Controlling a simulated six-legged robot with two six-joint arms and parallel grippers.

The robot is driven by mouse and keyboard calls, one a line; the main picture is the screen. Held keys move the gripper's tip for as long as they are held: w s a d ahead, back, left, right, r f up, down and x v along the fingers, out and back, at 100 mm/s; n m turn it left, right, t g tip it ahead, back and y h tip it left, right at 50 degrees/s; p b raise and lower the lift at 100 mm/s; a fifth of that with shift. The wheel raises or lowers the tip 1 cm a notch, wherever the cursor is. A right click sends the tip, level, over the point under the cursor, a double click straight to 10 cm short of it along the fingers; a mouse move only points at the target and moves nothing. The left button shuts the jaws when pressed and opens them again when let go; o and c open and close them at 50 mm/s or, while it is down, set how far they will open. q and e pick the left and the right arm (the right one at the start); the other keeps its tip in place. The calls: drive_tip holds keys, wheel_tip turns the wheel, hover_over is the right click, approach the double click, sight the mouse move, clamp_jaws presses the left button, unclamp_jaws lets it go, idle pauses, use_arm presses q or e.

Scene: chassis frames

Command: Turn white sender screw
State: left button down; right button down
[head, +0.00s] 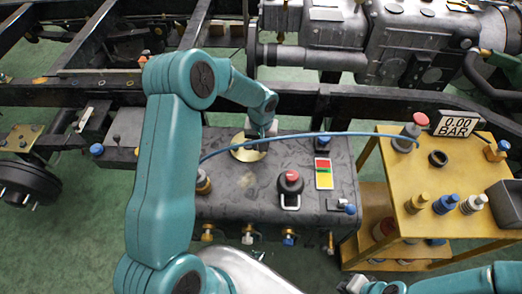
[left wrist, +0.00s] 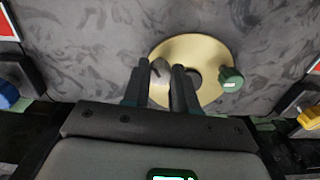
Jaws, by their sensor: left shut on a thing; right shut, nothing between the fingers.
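A round brass sender plate (head: 247,155) lies on top of the dark grey tank (head: 235,190). It also shows in the left wrist view (left wrist: 207,52), with a dark centre and a green screw (left wrist: 231,78) at its right edge. My left gripper (head: 262,140) reaches down over the plate. In the left wrist view its fingers (left wrist: 162,75) are shut on a pale grey-white piece (left wrist: 160,69), which looks like the white sender screw, at the plate's left edge. The fingers hide part of it. My right gripper (head: 370,287) is shut and empty at the bottom edge, below the tank.
A blue hose (head: 300,135) runs across the tank to the yellow cart (head: 440,215) at right. The cart bears a pressure display (head: 455,124) and several fittings. A red-topped valve (head: 290,182) stands on the tank. A dark chassis rail (head: 340,100) runs behind it.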

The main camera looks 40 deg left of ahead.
use_arm(q)
drive_tip(key=n+b, duration=0.5)
drive_tip(key=shift+w+f+n, duration=0.1)
drive_tip(key=shift+f+n, duration=0.05)
drive_tip(key=shift+n, duration=0.15)
drive_tip(key=shift+n+b, duration=1.15)
drive_tip(key=shift+n, duration=0.05)
drive_tip(key=shift+a+r+n+b, duration=0.1)
drive_tip(key=shift+r+n+b, duration=0.1)
drive_tip(key=shift+n+b, duration=1)
drive_tip(key=shift+n+p, duration=0.3)
drive_tip(key=shift+n, duration=0.2)
drive_tip(key=c, duration=0.9)
unclamp_jaws()
drive_tip(key=shift+r, duration=0.1)
wheel_tip(320, 180, up, 16)
drive_tip(key=p, duration=0.3)
drive_tip(key=shift+r, duration=0.1)
